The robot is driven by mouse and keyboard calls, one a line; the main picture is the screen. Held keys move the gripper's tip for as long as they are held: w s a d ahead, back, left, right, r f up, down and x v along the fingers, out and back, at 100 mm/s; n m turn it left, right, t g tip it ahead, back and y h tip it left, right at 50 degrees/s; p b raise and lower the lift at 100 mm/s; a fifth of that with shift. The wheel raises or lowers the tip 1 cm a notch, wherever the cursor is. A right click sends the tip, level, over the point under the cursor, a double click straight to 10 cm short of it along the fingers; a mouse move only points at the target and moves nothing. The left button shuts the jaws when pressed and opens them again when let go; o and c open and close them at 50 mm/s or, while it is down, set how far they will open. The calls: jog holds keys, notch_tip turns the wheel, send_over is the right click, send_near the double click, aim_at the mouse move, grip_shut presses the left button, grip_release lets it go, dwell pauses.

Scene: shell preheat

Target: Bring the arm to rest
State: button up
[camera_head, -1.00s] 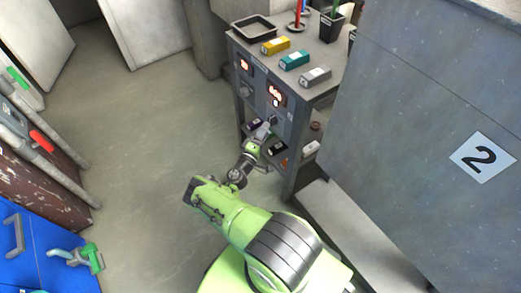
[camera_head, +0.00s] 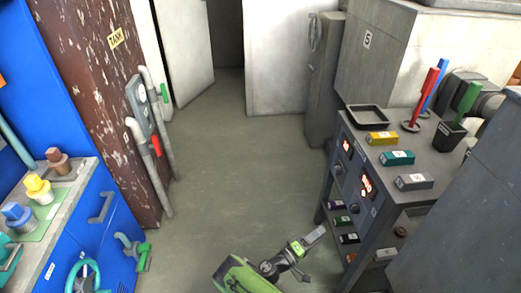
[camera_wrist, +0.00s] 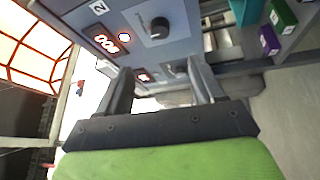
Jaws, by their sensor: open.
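My gripper (camera_wrist: 163,92) is at the bottom centre of the wrist view, its two dark fingers apart with nothing between them. Beyond the fingers is the grey control panel (camera_wrist: 185,18) with a dark knob (camera_wrist: 159,27) and lit red displays. In the head view my green arm comes up from the bottom edge, and its grey end (camera_head: 313,236) is left of the grey equipment table (camera_head: 408,198). The gripper's fingers are too small there to make out.
On the table stand a black tray (camera_head: 367,118) and yellow (camera_head: 383,138), teal (camera_head: 397,158) and grey (camera_head: 413,181) blocks. A lower shelf holds several small blocks. A blue cabinet (camera_head: 112,240) with valves is at left. The floor (camera_head: 235,170) between is clear.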

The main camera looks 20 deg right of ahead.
jog(key=w+a+r+m+g+y, duration=0.1)
jog(key=a+r+m+y, duration=0.2)
jog(key=r, duration=0.4)
jog(key=w+a+r+m+g+y, duration=0.1)
jog(key=w+a+r+g+y, duration=0.15)
jog(key=r+y, duration=0.35)
jog(key=a+r+m+g+y, duration=0.1)
jog(key=a+r+m+y, duration=0.2)
jog(key=r, duration=0.6)
jog(key=s+a+r+n+t+y, duration=0.4)
jog(key=s+a+r, duration=0.35)
jog(key=r, duration=0.45)
jog(key=s+a+r+n+t+y, duration=0.3)
jog(key=s+a+r+y, duration=0.15)
jog(key=s+a, duration=0.65)
notch_tip(320, 180, up, 18)
jog(key=s+d+p, duration=0.1)
jog(key=d+p, duration=0.1)
jog(key=p, duration=1.6)
jog(key=shift+s+r+h, duration=0.2)
jog(key=shift+s+h, duration=0.15)
jog(key=shift+h, duration=0.1)
jog(key=shift+d, duration=0.1)
